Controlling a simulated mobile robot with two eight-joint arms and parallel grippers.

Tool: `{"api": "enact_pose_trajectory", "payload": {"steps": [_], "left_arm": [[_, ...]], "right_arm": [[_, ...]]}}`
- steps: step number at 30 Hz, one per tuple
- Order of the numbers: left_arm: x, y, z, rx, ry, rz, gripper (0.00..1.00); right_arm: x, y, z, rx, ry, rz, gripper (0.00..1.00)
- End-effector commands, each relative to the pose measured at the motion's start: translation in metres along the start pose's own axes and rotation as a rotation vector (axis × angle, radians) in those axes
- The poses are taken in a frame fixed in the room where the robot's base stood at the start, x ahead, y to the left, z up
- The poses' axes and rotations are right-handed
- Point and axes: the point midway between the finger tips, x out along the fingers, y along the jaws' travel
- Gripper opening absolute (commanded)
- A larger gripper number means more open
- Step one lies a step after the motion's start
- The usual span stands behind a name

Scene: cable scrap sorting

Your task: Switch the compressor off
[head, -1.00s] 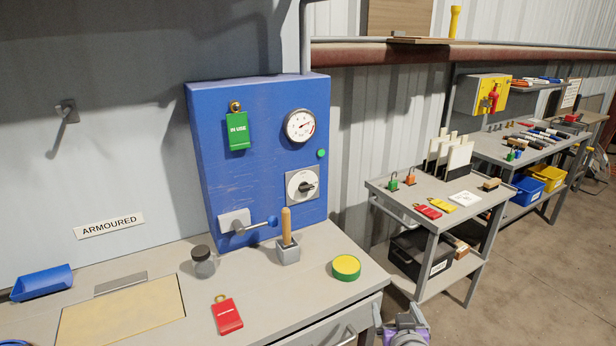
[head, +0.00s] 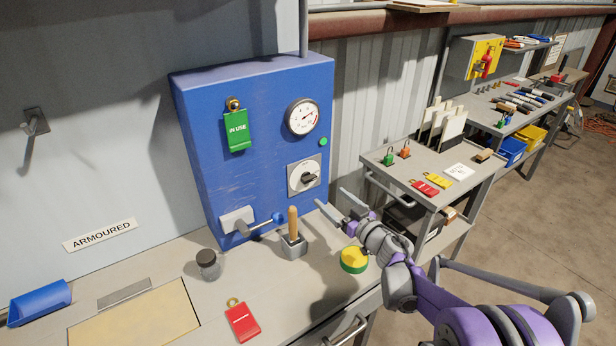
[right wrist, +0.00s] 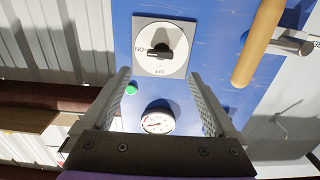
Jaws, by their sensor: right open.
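The compressor's blue panel (head: 200,150) stands at the back of the bench. Its rotary switch is a black knob (head: 309,178) on a pale square plate. In the right wrist view the knob (right wrist: 158,50) shows upside down near the top, its handle lying towards the ON mark; OFF is marked on another side. A green lamp (head: 323,141) and a round gauge (head: 302,117) are above the switch. My right gripper (head: 331,197) is open and empty, in front of the panel, below and right of the knob, apart from it. My left gripper is out of view.
A wooden-handled tool (head: 293,225) stands in a grey holder just left of my right gripper.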

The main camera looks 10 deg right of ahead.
Motion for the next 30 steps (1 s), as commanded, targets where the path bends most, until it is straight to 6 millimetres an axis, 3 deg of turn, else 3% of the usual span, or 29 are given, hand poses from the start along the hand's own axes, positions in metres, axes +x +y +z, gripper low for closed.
{"api": "enact_pose_trajectory", "payload": {"steps": [9,15,28,30], "left_arm": [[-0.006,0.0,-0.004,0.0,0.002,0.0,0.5],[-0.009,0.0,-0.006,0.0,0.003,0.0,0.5],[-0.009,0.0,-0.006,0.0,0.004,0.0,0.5],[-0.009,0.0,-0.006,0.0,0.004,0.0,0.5]], "right_arm": [[0.059,-0.001,-0.001,0.001,0.001,-0.001,0.93],[0.088,0.0,-0.001,0.0,0.001,0.0,0.93],[0.1,0.0,-0.001,0.0,0.0,0.002,0.93],[0.1,0.0,-0.001,0.0,0.001,0.002,0.84]]}}
